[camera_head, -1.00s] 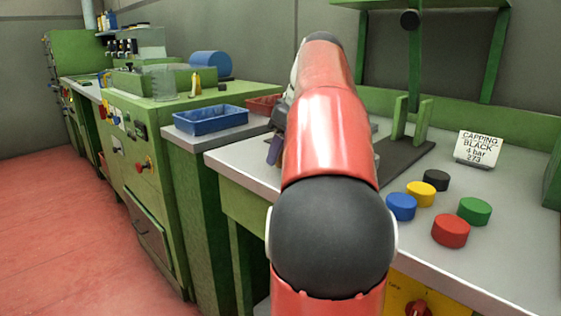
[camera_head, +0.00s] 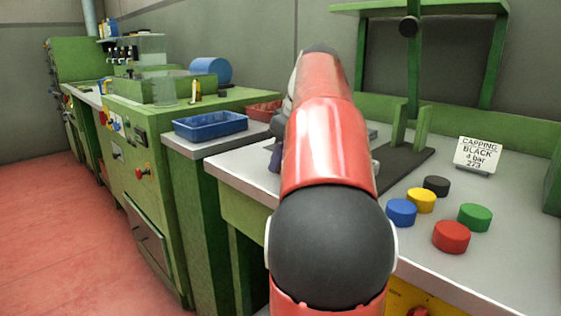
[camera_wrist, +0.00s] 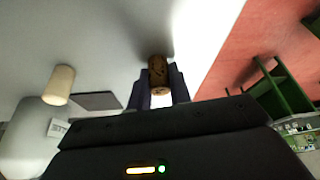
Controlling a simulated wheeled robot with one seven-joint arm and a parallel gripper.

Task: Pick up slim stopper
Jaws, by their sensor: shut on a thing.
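A brown cork stopper (camera_wrist: 159,70) sits between the two fingers of my gripper (camera_wrist: 161,84) in the wrist view, and the gripper is shut on it. Its top end sticks out past the fingertips. It cannot be told whether it touches the grey surface behind it. A paler, tapered stopper (camera_wrist: 58,85) stands apart to the left in the wrist view. In the head view my red arm hides the held stopper and most of the gripper; only a dark bit of it shows at the arm's left.
The grey bench (camera_head: 455,265) carries coloured round caps, with a blue one (camera_head: 401,212) nearest the arm, and a sign (camera_head: 478,154). A blue tray (camera_head: 210,124) stands on the left. A green fixture (camera_head: 421,127) stands behind the arm. The bench edge shows in the wrist view.

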